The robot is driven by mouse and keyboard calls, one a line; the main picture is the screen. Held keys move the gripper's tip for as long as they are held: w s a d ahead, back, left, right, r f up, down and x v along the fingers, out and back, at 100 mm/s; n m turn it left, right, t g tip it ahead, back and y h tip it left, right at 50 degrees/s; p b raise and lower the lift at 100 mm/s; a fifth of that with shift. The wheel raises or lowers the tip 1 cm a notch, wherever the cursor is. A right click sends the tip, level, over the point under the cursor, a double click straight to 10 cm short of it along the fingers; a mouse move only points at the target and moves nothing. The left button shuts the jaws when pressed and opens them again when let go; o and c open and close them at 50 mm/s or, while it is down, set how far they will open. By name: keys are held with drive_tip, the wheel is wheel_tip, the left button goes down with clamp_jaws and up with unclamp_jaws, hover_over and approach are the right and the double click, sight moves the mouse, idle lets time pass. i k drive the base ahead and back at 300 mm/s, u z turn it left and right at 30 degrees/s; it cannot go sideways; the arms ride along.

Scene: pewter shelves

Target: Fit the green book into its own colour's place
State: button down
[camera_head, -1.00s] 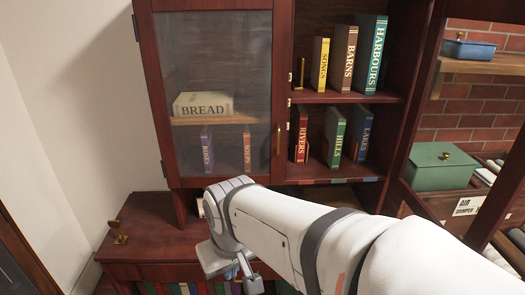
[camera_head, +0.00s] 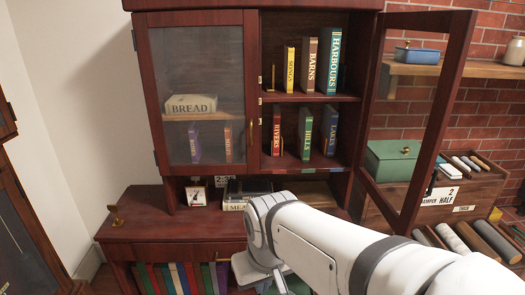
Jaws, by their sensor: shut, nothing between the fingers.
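The green book HILLS (camera_head: 305,132) stands upright on the lower right shelf of the dark red cabinet. It is between the red book RIVERS (camera_head: 276,133) and the blue book LAKES (camera_head: 329,130), with gaps beside it. Coloured strips (camera_head: 306,165) run along that shelf's front edge. My gripper (camera_head: 266,284) is low in front of the cabinet, well below and apart from the green book. It is shut and empty, its tips partly hidden near the picture's bottom edge.
The right glass door (camera_head: 455,95) stands open towards me. The left door (camera_head: 203,30) is closed over a BREAD book (camera_head: 191,104). Several books fill the bottom row (camera_head: 180,279). A green box (camera_head: 390,160) is at the right. The front of the lower right shelf is open.

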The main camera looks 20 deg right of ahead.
sight(305, 117)
drive_tip(key=z, duration=0.1)
drive_tip(key=i, duration=1)
drive_tip(key=z, duration=0.05)
